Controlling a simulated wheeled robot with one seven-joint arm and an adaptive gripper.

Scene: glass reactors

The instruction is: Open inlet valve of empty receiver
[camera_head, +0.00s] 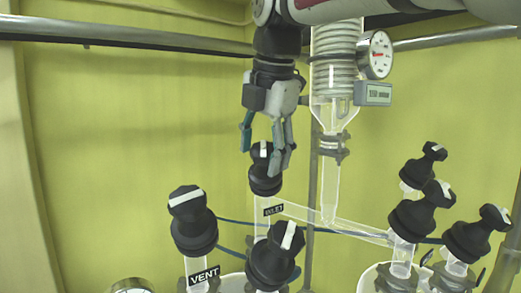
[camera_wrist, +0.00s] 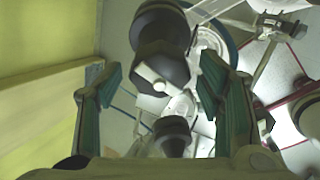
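My gripper (camera_head: 264,149) points down at the upper middle, its fingers spread. A black valve knob with a white bar (camera_head: 264,172) is just under and between the fingertips; contact cannot be told. It tops a glass neck labelled INLET (camera_head: 273,210). In the wrist view, my gripper's fingers (camera_wrist: 158,80) are apart, with a large black knob (camera_wrist: 160,35) between and beyond them. On the right, another black knob (camera_head: 421,210) tops the far end of the slanted glass tube. The receiver bodies are mostly cut off, so which is empty cannot be told.
A knob (camera_head: 193,220) above the VENT label (camera_head: 204,275) and a front knob (camera_head: 274,257) stand close by on the left. More knobs (camera_head: 479,234) crowd the right. The glass condenser (camera_head: 335,75) with a round gauge (camera_head: 376,54) hangs just right of my gripper.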

